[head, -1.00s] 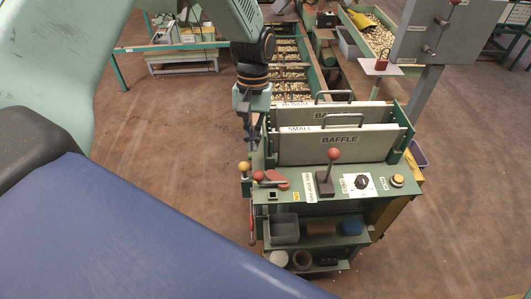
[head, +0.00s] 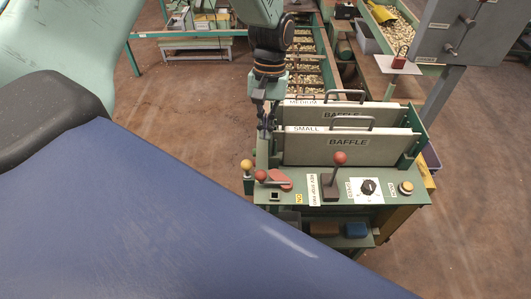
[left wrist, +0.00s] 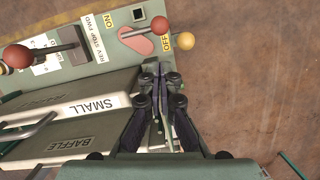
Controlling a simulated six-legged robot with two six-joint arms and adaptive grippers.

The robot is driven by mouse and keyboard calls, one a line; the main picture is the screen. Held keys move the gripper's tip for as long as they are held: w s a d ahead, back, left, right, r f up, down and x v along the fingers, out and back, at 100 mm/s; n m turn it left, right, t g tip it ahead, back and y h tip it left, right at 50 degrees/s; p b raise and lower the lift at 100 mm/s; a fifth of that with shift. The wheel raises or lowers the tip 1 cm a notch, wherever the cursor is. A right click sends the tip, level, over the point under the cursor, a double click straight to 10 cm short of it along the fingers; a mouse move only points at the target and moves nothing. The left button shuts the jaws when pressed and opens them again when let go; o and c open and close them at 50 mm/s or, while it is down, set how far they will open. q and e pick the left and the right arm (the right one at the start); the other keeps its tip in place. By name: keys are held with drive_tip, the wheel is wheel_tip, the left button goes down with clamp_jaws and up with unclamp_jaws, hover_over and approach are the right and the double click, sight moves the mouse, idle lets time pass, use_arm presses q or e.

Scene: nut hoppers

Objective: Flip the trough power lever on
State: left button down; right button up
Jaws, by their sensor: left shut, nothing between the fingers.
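The trough power lever has a red ball knob (head: 261,175) and a pinkish-red plate (head: 281,180) at the left end of the green control panel (head: 320,196). In the left wrist view the knob (left wrist: 161,25) lies beside the OFF label (left wrist: 165,43), with the ON label (left wrist: 110,17) at the plate's other side. My left gripper (head: 264,127) points down beside the left ends of the baffles, behind and apart from the lever. In the left wrist view its fingertips (left wrist: 160,71) are together and empty. My right gripper is not in view.
A yellow knob (head: 247,164) stands close to the lever's knob. A taller red-knobbed lever (head: 340,158) labelled REV STOP FWD and a black dial (head: 368,187) are farther right. The SMALL baffle (head: 345,149) stands behind the panel. Open floor lies to the left.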

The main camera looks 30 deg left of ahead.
use_arm(q)
hover_over(274, 173)
drive_tip(key=a, duration=0.2)
drive_tip(key=x, duration=0.5)
drive_tip(key=w+a+x, duration=0.1)
drive_tip(key=x, duration=0.2)
drive_tip(key=shift+f, duration=0.4)
drive_tip(key=shift+s+a+f, duration=0.1)
drive_tip(key=shift+s+f, duration=0.1)
drive_tip(key=shift+f, duration=0.45)
drive_tip(key=shift+w, duration=0.1)
drive_tip(key=shift+s+n, duration=0.25)
drive_tip(key=shift+n, duration=0.05)
